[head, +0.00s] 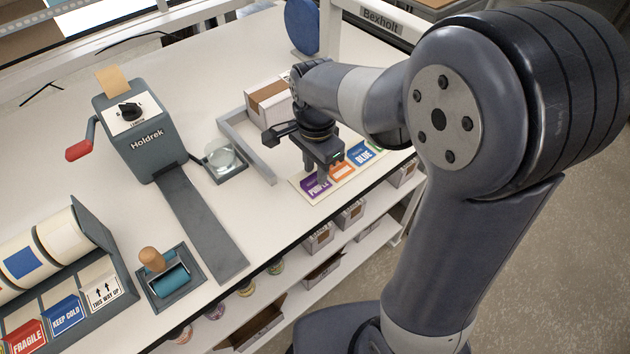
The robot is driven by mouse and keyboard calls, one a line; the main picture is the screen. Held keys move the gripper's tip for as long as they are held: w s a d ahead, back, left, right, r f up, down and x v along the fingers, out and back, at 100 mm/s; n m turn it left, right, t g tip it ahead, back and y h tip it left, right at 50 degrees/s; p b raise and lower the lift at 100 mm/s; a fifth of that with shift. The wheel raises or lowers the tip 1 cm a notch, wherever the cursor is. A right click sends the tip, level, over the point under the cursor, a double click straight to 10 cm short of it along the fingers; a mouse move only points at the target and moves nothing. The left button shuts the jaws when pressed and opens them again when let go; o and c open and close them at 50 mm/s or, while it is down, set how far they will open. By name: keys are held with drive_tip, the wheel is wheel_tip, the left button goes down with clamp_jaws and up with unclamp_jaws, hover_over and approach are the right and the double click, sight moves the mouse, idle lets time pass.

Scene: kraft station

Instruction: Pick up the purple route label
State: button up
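The purple route label (309,188) lies at the left end of a pale label strip (300,196) near the table's front edge. Orange (342,170), blue (362,154) and green (379,147) labels lie to its right on the strip. My gripper (322,178) points down right over the purple label, and its fingers cover part of the label and its lettering. Whether the fingertips touch the label, and how far apart they are, is hard to make out.
A cardboard box (268,102) stands behind my gripper beside a grey angled fence (246,150). A glass dish (221,158) and the Holdrek dispenser (140,135) are to the left. A roller (169,281) in a tray and label rolls (33,254) are at front left. The table's front edge is close.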

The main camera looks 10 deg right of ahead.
clamp_jaws()
drive_tip(key=shift+r, duration=0.15)
idle(0.4)
